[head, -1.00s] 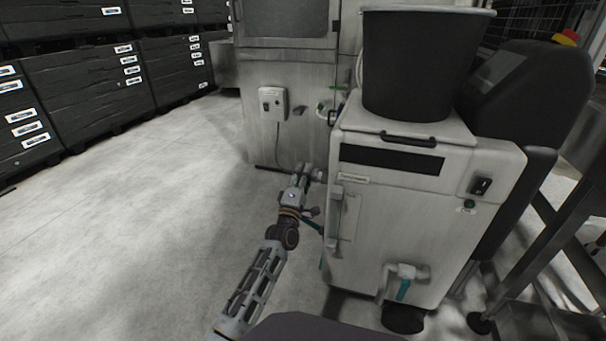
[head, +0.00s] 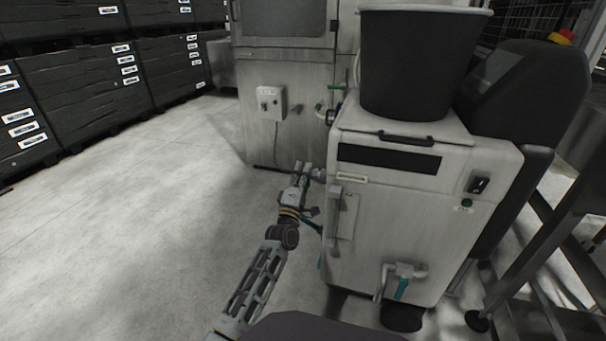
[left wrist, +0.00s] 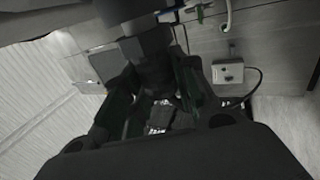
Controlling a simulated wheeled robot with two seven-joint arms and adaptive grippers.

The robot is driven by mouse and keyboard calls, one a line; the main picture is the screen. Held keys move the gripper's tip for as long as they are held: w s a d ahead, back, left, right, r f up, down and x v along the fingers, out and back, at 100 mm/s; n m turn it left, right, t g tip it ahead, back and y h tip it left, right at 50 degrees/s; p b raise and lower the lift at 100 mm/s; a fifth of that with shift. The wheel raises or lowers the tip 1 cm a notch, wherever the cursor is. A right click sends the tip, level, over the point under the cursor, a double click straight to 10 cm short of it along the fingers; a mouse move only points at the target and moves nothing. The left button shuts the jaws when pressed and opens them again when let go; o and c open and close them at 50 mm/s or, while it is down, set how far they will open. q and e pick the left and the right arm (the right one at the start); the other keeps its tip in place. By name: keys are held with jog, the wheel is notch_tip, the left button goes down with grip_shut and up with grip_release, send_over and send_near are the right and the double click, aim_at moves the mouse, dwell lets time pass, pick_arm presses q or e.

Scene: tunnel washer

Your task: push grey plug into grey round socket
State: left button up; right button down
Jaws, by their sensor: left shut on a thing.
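My left gripper (head: 304,171) is beside the left side of the pale cabinet (head: 400,220). It is shut on the grey plug (head: 319,174), a small grey piece between its fingertips and the cabinet. In the left wrist view the plug (left wrist: 150,60) is a dark block between the fingers of my left gripper (left wrist: 160,88). A dark round part (left wrist: 122,12) at the top, against the cabinet side, appears to be the grey round socket. The plug lines up with it and looks close or touching; how deep it sits cannot be told. My right gripper is out of view.
A large black bucket (head: 420,65) stands on the cabinet. Behind is a tall machine with a small control box (head: 271,102), a hanging cable and a pipe with a green valve (head: 330,87). Black crates (head: 90,85) line the left. The floor (head: 130,210) between is clear.

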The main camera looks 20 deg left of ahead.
pick_arm(q)
jog(key=o, duration=1.1)
jog(key=shift+o, duration=0.2)
jog(key=shift+s+f, duration=0.1)
jog(key=shift+s, duration=0.05)
jog(key=v, duration=1.1)
jog(key=shift+s, duration=0.35)
jog(key=shift+f, duration=0.1)
